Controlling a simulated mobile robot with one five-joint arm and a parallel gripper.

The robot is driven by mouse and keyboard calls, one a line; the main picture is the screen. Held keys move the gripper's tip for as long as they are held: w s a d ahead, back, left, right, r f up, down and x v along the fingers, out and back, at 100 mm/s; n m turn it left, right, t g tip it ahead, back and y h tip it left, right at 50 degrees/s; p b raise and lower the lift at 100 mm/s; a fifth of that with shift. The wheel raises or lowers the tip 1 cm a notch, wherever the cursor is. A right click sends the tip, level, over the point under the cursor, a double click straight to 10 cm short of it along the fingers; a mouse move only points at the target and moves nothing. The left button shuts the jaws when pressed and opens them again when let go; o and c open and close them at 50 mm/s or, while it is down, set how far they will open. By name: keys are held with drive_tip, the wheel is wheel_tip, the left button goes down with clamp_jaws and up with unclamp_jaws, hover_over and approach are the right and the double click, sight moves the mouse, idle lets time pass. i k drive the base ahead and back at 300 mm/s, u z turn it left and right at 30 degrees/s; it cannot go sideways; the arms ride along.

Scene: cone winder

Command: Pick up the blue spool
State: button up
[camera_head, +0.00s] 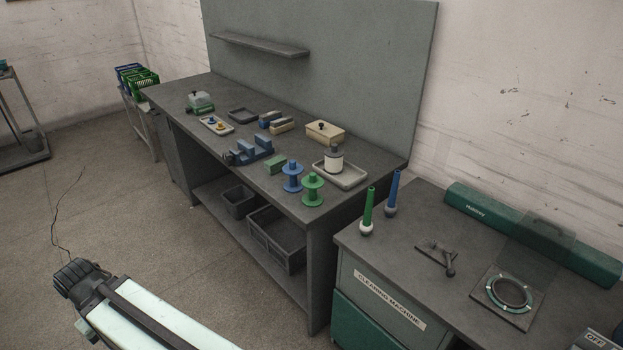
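The blue spool (292,178) stands upright near the front edge of the grey workbench (222,88), toward its right end. It has a wide flange at the top and at the bottom. A green spool (312,190) of the same shape stands close beside it, in front and to the right. A small green block (275,165) lies just left of the blue spool. My arm reaches in from the bottom left, over the floor and well away from the bench. I cannot make out my gripper's fingers in this view.
A tray with a white container (334,161) stands behind the spools. A blue fixture (250,150) lies to their left. At right, the cleaning machine counter (430,215) carries an upright green cone (368,209) and blue cone (392,190). The floor before the bench is open.

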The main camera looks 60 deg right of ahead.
sight(292, 169)
drive_tip(key=z, duration=0.25)
drive_tip(key=i, duration=1)
drive_tip(key=u, duration=0.05)
